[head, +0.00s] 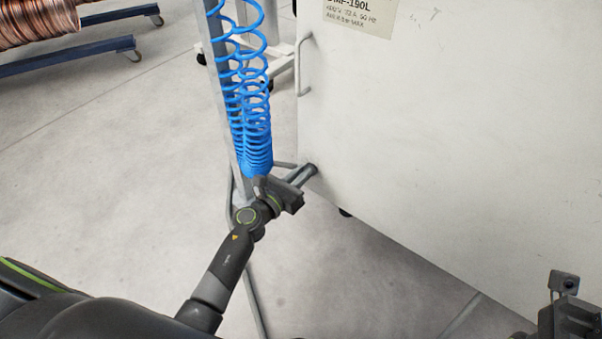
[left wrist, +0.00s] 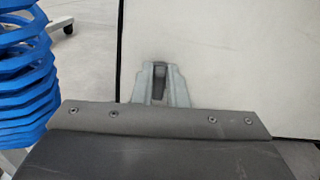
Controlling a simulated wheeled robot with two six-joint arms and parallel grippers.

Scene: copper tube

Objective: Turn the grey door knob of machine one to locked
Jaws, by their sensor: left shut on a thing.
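My left gripper (head: 302,176) reaches the lower left edge of the white machine (head: 450,120). In the left wrist view its pale grey fingers (left wrist: 157,88) are closed around the small dark grey door knob (left wrist: 159,78) on the white panel. In the head view the knob (head: 311,169) shows as a small dark spot at the fingertips. The fingers hide much of the knob, and I cannot read its turned position. Part of my right gripper (head: 570,312) shows at the bottom right, away from the panel. Its fingers cannot be made out.
A blue coiled hose (head: 247,100) hangs beside a grey metal stand (head: 219,100), close to the left of my left gripper. A handle (head: 299,65) sticks out from the machine's edge. Copper tube coils (head: 35,20) lie on a blue rack at the upper left.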

